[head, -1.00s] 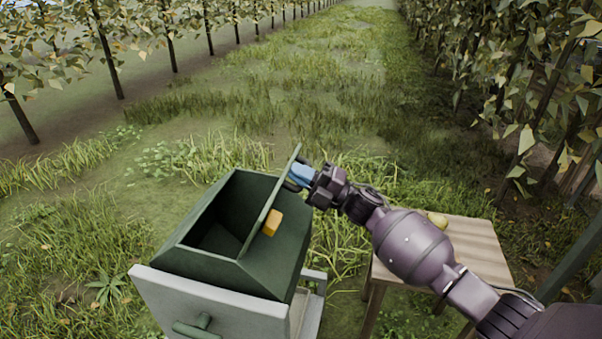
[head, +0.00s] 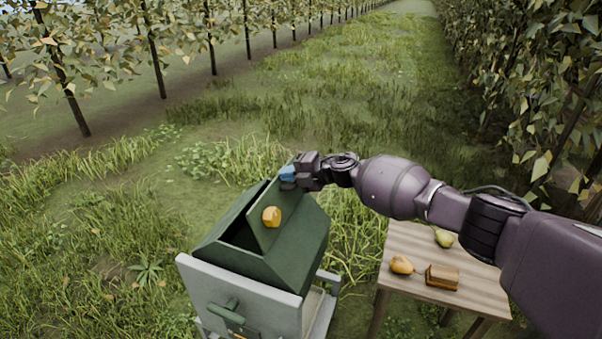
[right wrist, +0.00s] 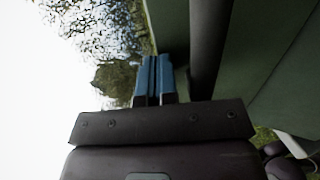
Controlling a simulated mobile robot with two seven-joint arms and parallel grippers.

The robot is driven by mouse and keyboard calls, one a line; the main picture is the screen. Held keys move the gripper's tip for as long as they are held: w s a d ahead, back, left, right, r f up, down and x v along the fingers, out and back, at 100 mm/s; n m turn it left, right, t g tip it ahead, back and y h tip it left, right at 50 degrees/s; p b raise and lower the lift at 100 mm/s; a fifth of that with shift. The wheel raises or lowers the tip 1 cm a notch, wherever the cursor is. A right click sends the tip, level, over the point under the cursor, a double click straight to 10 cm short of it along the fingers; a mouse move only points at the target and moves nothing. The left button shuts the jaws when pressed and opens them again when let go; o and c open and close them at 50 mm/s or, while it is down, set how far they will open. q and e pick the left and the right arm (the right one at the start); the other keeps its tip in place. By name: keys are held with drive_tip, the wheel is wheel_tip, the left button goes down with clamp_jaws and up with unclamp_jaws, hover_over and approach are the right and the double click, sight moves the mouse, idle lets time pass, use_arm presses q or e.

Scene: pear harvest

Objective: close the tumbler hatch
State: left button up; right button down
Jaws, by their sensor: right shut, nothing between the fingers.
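The tumbler (head: 292,245) is a dark green box with sloping sides in a grey frame. Its hatch (head: 262,232) is a green panel with a yellow-orange knob (head: 271,217); it stands tilted up over the opening (head: 240,236), partly closed. My right gripper (head: 287,174) is at the hatch's upper edge, behind its right side, with blue fingers shut and empty. In the right wrist view the blue fingertips (right wrist: 154,75) are together close beside green panels (right wrist: 275,70); I cannot tell whether they touch. My left gripper is not in view.
A wooden table (head: 420,240) stands right of the tumbler, under my right arm. It holds an orange-yellow pear (head: 402,265), a green pear (head: 444,238) and a brown block (head: 442,277). The frame has a green handle (head: 228,312) in front. Grass lies open behind and left.

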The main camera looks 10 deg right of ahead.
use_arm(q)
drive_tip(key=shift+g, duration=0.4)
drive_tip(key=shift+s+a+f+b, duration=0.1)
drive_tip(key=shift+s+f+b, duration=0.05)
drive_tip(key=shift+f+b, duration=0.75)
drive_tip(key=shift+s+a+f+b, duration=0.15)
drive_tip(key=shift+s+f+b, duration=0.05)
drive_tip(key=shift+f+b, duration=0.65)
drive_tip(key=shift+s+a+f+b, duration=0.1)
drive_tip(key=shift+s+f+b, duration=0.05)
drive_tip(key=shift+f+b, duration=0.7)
use_arm(e)
drive_tip(key=w+a+f+g+h, duration=0.4)
drive_tip(key=w+a+f+h, duration=0.2)
drive_tip(key=a+f+h, duration=0.1)
drive_tip(key=shift+w+a+f+g, duration=0.2)
drive_tip(key=shift+a+f+g, duration=0.2)
drive_tip(key=shift+a+f, duration=0.65)
drive_tip(key=shift+a+r, duration=0.25)
drive_tip(key=shift+a, duration=0.05)
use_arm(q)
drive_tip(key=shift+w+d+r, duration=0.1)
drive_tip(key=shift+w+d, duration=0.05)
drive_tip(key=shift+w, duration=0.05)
